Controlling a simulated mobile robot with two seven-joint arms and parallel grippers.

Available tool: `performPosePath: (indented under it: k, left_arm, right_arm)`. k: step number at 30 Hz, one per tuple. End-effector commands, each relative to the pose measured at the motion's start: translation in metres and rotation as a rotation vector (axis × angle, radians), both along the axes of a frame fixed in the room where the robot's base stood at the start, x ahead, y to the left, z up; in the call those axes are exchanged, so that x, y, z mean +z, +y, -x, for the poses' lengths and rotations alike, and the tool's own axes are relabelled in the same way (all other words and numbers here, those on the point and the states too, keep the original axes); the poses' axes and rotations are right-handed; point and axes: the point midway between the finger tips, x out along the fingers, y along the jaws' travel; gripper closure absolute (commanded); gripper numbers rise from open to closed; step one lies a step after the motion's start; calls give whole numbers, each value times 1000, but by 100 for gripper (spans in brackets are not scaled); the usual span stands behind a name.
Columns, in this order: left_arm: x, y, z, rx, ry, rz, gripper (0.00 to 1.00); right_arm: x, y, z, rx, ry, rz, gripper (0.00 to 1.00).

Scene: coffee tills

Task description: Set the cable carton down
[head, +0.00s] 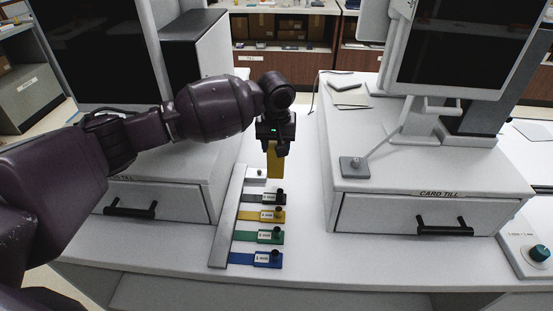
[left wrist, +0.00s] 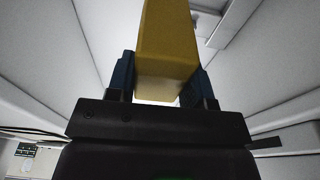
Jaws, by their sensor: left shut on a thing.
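The cable carton is a yellow box (head: 273,163), held upright under my left gripper (head: 275,146) in the head view. The gripper is shut on it, above the white counter between the two tills. In the left wrist view the carton (left wrist: 168,50) stands between the two dark fingers of the gripper (left wrist: 165,85). I cannot tell whether the carton's lower end touches the counter. My right gripper is in neither view.
Black, yellow (head: 262,215), green (head: 258,236) and blue (head: 255,258) labelled strips lie in front of the carton beside a grey bar (head: 228,220). The card till (head: 405,212) is right, another till drawer (head: 150,200) left. Bare counter (head: 303,215) lies between the strips and card till.

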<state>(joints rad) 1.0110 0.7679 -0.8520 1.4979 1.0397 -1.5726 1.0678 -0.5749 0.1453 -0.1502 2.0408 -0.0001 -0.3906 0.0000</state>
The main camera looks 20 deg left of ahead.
Motion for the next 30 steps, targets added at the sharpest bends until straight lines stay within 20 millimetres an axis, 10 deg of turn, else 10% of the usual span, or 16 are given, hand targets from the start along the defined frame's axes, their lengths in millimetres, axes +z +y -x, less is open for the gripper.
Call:
performPosePath:
  k: [9, 20, 21, 26, 30]
  left_arm:
    - [-50, 0, 1, 0, 5, -1, 87]
    - [-50, 0, 0, 0, 2, 1, 87]
    - [-51, 0, 0, 0, 1, 0, 51]
    - [-51, 0, 0, 0, 2, 0, 27]
    - [-51, 0, 0, 0, 2, 0, 27]
  right_arm:
    - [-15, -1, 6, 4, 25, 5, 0]
    - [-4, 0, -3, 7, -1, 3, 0]
    - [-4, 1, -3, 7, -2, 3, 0]
    - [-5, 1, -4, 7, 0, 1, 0]
    - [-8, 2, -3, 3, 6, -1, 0]
